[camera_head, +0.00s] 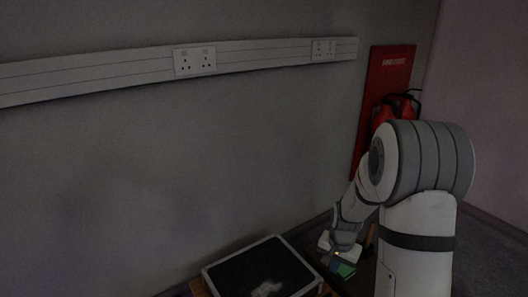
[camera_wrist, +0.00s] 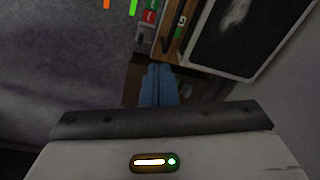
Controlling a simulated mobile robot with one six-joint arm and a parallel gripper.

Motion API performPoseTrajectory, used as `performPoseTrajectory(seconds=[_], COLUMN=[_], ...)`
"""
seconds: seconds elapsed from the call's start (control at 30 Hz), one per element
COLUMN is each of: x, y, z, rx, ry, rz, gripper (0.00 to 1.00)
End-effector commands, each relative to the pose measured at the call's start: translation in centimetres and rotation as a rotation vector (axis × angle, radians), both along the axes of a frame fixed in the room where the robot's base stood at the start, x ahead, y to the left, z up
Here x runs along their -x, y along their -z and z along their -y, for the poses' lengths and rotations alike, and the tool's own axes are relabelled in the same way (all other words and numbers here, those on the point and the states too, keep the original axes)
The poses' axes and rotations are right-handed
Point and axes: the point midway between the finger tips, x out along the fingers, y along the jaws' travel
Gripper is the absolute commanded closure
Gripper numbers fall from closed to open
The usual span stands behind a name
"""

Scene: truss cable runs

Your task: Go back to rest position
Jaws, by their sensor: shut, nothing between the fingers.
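My arm comes in at the right of the head view and bends down to the left. My gripper, whose blue fingers (camera_wrist: 159,84) show in the wrist view, is shut with its fingers side by side and nothing between them. In the head view the wrist end (camera_head: 346,232) hangs low, just above or in front of some small white and green items (camera_head: 343,269); I cannot tell whether it touches them. The fingertips are hard to make out in the head view.
A black board with a pale frame (camera_head: 213,275) lies left of the wrist; it also shows in the wrist view (camera_wrist: 212,50). White trunking (camera_head: 110,72) with sockets (camera_head: 195,61) runs along the wall. A red fire-point board (camera_head: 389,66) stands behind my arm. The wall below the trunking is bare.

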Motion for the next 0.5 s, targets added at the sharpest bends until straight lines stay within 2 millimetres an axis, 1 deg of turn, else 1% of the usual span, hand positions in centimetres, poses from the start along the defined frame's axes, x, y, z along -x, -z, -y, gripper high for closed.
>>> performPoseTrajectory(seconds=[0.03,0.07,0.1,0.17,0.2,0.27,0.3,0.37,0.4,0.47,0.5], x=[0.8,1.4,2.2,3.5,4.4,5.9,6.9,8.6,9.7,11.4,12.6], y=[-5.0,-6.9,-9.4,-13.0,-15.4,-18.8,-20.9,-24.0,-26.1,-29.0,-30.8], z=[-0.5,-0.8,-1.2,-1.7,-2.0,-2.5,-2.9,-3.3,-3.6,-4.0,-4.3], rx=[0.005,0.007,0.01,0.015,0.019,0.025,0.028,0.035,0.039,0.046,0.049], ry=[-0.036,-0.059,-0.088,-0.133,-0.162,-0.207,-0.237,-0.282,-0.312,-0.356,-0.386], rz=[0.014,0.021,0.026,0.036,0.043,0.052,0.059,0.067,0.074,0.084,0.09], gripper=[1.0,1.0,1.0,1.0,1.0,1.0,1.0,1.0,1.0,1.0,1.0])
